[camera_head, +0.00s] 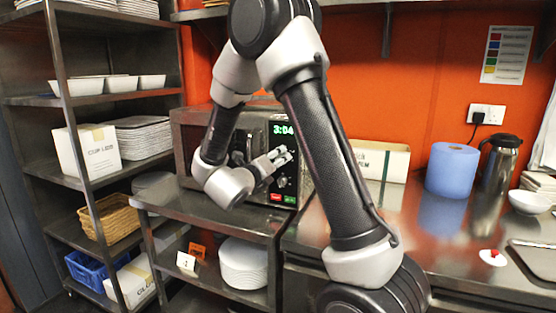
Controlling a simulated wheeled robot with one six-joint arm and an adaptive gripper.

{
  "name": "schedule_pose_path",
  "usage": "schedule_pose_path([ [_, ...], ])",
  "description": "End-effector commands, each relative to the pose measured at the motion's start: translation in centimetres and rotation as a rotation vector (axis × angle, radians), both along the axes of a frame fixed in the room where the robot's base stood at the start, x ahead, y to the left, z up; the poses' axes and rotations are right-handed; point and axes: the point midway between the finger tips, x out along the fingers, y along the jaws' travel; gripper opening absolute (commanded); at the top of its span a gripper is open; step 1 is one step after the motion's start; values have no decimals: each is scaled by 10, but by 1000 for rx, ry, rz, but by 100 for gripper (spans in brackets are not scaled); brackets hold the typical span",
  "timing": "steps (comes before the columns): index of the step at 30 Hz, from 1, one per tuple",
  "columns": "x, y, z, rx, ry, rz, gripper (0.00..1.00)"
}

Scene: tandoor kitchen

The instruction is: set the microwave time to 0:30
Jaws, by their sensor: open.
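The microwave (188,117) stands on the steel counter behind my arm, with much of its front hidden. Its lit display (283,129) shows green digits that look like 3:04, though my arm may cover part of them. My gripper (282,156) is open in front of the control panel, below the display, with its fingers pointing right. I cannot tell whether a finger touches the panel. A red button (276,197) and a green button (290,199) show low on the panel. The keys behind the gripper are mostly hidden.
A steel rack (62,100) with bowls, plates and baskets stands at left. On the right counter are a white carton (385,160), a blue paper roll (452,170), a steel jug (501,163) and a small red-and-white item (492,258). White plates (243,263) sit below the microwave.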

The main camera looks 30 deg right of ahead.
Motion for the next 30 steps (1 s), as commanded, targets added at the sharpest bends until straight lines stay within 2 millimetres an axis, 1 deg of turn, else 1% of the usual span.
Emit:
schedule_pose_path([
  [1,4,-6,0,1,0,-2,55],
  [6,10,-16,0,-1,1,0,55],
  [13,11,-16,0,-1,2,1,55],
  [14,11,-16,0,-1,2,1,53],
  [18,11,-16,0,-1,2,2,28],
  [20,11,-16,0,-1,2,2,17],
  [21,11,-16,0,-1,2,2,10],
  [30,11,-16,0,-15,21,3,10],
])
